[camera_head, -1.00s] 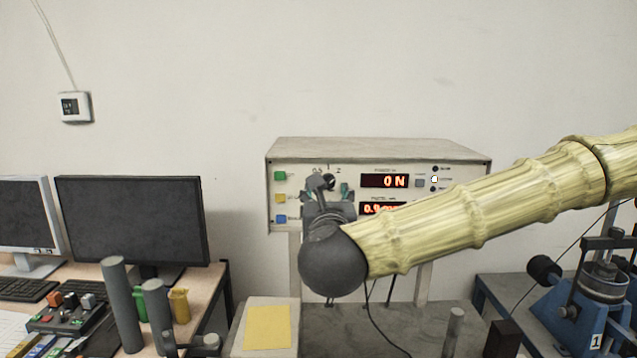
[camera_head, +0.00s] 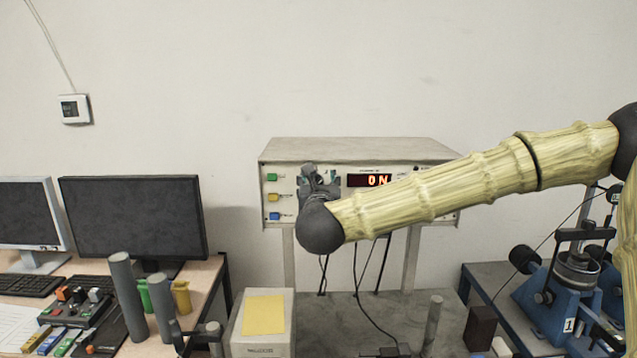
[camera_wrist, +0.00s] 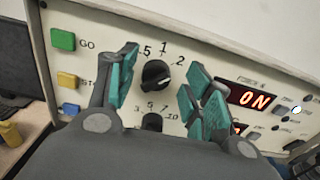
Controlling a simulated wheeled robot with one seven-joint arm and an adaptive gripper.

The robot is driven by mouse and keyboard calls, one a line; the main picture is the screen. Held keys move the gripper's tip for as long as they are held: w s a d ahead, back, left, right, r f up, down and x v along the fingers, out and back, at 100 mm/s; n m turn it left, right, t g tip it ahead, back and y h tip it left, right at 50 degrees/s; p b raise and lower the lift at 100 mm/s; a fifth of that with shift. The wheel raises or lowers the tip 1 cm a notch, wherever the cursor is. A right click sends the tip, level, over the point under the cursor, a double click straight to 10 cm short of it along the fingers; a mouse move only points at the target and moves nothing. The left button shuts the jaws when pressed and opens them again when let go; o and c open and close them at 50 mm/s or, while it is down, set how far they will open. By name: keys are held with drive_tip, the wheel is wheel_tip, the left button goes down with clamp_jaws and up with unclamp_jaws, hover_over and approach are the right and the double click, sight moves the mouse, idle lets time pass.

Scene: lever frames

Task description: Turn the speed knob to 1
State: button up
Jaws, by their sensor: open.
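The speed knob (camera_wrist: 156,74) is a black round dial on the cream control box (camera_head: 345,150), with a scale of 5, 1 and 2 printed above it in the wrist view. Its light pointer mark is hard to read exactly. My gripper (camera_wrist: 160,83) is open, with teal finger pads to the left and right of the knob, apart from it. In the head view my gripper (camera_head: 318,177) covers the knob. A second black knob (camera_wrist: 152,121) with its own scale sits below, partly hidden by my gripper.
Green (camera_wrist: 63,40), yellow (camera_wrist: 67,80) and blue (camera_wrist: 71,109) buttons line the panel's left side. A red display (camera_wrist: 250,98) reads "0N" at right. Monitors (camera_head: 132,225) stand on the left desk. A blue machine (camera_head: 565,305) stands at right. Cables hang below the box.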

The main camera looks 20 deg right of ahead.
drive_tip(key=shift+w+a+f, duration=0.1)
drive_tip(key=shift+w+f, duration=0.2)
drive_tip(key=shift+w, duration=0.2)
drive_tip(key=shift+c, duration=0.4)
drive_tip(key=c, duration=0.3)
drive_tip(key=shift+s+r, duration=0.1)
drive_tip(key=shift+s, duration=0.1)
drive_tip(key=c, duration=0.4)
drive_tip(key=shift+c, duration=1.2)
drive_tip(key=shift+b, duration=0.3)
drive_tip(key=n+b, duration=0.3)
drive_tip(key=n, duration=0.1)
drive_tip(key=n+b, duration=0.4)
drive_tip(key=shift+r+n, duration=0.2)
drive_tip(key=shift+n, duration=0.2)
